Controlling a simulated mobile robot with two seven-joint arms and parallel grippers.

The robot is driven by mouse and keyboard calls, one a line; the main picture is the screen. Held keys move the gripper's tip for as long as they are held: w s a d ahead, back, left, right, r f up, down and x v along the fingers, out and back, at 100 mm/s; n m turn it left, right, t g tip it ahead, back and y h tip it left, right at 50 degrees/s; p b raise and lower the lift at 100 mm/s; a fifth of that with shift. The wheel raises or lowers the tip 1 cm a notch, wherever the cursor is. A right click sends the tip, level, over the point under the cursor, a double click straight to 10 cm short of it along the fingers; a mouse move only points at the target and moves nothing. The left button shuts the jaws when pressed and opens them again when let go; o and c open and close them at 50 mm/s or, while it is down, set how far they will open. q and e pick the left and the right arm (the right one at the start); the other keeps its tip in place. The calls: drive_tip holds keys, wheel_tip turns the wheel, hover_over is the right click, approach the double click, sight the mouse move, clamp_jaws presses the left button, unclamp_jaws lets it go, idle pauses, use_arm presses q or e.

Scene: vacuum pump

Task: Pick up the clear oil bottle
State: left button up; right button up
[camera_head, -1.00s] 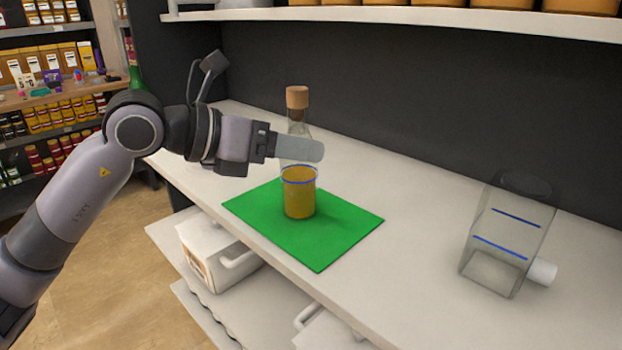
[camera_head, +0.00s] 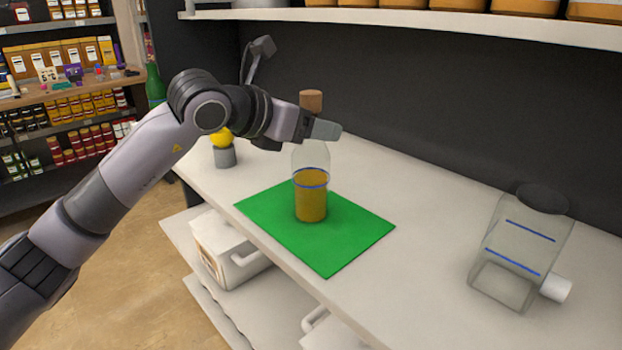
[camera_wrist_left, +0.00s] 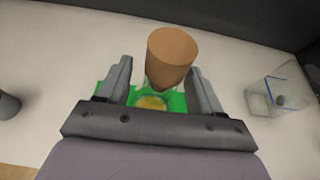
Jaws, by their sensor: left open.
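The clear oil bottle (camera_head: 311,199) stands upright on a green mat (camera_head: 345,240). It holds amber oil in its lower part, has a blue ring line and a cork stopper (camera_head: 311,100) on top. My left gripper (camera_head: 325,129) is at the height of the bottle's neck, just below the cork, and hides part of the neck. In the left wrist view the cork (camera_wrist_left: 172,56) rises between the two open fingers of my left gripper (camera_wrist_left: 160,82), with the amber oil below. Whether the fingers touch the glass cannot be told. My right gripper is not in view.
A clear container (camera_head: 522,248) with blue lines and a white spout stands at the right on the white counter (camera_head: 430,290). A grey cup-like thing with a yellow top (camera_head: 224,152) stands behind my left arm. A shelf (camera_head: 420,17) runs above.

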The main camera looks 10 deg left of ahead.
use_arm(q)
clamp_jaws()
drive_tip(key=shift+r, duration=0.15)
